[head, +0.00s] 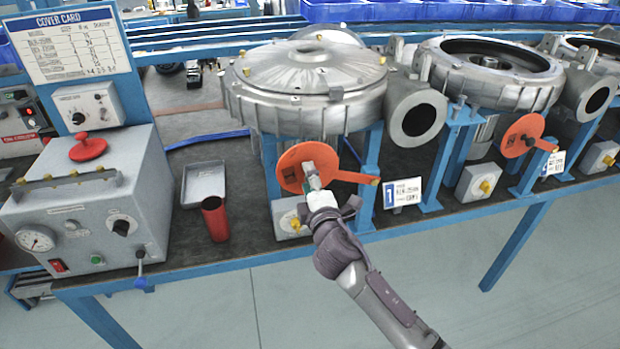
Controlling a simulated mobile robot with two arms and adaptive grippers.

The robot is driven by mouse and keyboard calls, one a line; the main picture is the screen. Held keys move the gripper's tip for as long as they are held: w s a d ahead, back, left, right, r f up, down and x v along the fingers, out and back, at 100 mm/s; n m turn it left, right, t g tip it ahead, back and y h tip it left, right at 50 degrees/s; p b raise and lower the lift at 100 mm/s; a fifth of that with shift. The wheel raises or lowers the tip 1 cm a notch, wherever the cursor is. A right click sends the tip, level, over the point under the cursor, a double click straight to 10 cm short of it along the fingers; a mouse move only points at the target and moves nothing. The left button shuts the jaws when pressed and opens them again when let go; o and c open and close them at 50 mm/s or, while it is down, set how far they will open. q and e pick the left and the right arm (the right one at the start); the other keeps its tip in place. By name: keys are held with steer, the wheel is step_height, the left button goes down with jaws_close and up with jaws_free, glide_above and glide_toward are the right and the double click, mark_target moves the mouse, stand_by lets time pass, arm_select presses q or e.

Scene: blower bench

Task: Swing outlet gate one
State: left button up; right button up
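Outlet gate one is an orange disc (291,166) with an orange tab (355,178) reaching right. It sits at the front of the first blower (305,85), beside a white card marked 1 (403,193). My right gripper (311,174) is in front of the disc's right half and hides part of it. Its fingertips look close to the disc's face; I cannot tell whether they touch it, or whether they are open or shut. My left gripper is not in view.
A second blower (490,70) with its own orange gate (523,135) stands right. A grey control box (90,205) with gauge and red knob is left. A red cup (215,219) and a grey tray (203,184) sit between box and first blower. A blue-edged bench holds them.

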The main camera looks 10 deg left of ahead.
steer(key=shift+r, duration=0.1)
steer(key=v, duration=1.2)
